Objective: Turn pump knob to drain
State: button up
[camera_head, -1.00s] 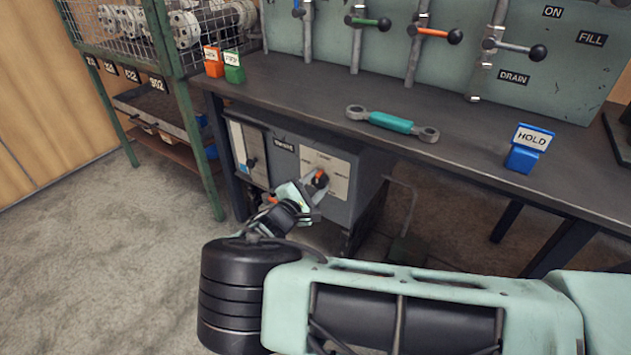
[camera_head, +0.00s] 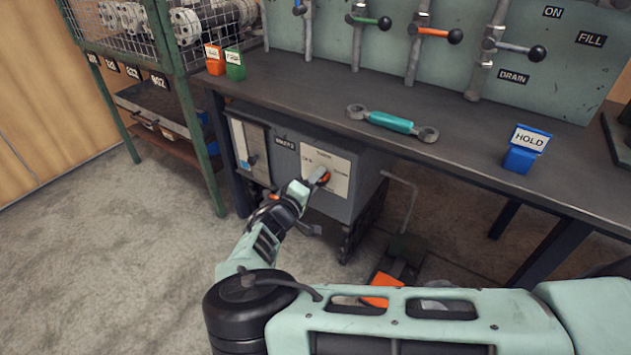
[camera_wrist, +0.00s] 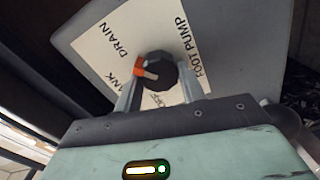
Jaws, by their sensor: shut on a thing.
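The pump knob (camera_wrist: 161,72) is black with an orange pointer mark on one side, on a white label plate (camera_wrist: 95,45). The plate reads DRAIN, FOOT PUMP, OFF and a partly hidden word ending in "ANK". In the wrist view the orange mark points left, between DRAIN and that word. My gripper (camera_wrist: 160,84) is shut on the knob, one finger on each side. In the head view the knob's orange part (camera_head: 323,178) shows at my gripper (camera_head: 318,178), on the front of a grey pump box (camera_head: 345,205) under the bench.
The dark workbench (camera_head: 300,95) overhangs the box. Above it are a teal-handled link (camera_head: 392,121), a blue HOLD block (camera_head: 526,150) and a valve panel (camera_head: 480,40). A green wire-mesh rack (camera_head: 190,120) stands left. An orange-and-grey pedal (camera_head: 383,290) lies on the floor.

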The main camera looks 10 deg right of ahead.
jog(key=shift+m, duration=0.9)
jog(key=o, duration=1)
jog(key=shift+s+a, duration=0.1)
jog(key=p+v, duration=0.3)
jog(key=v, duration=1.4)
jog(key=shift+s+a+r, duration=0.1)
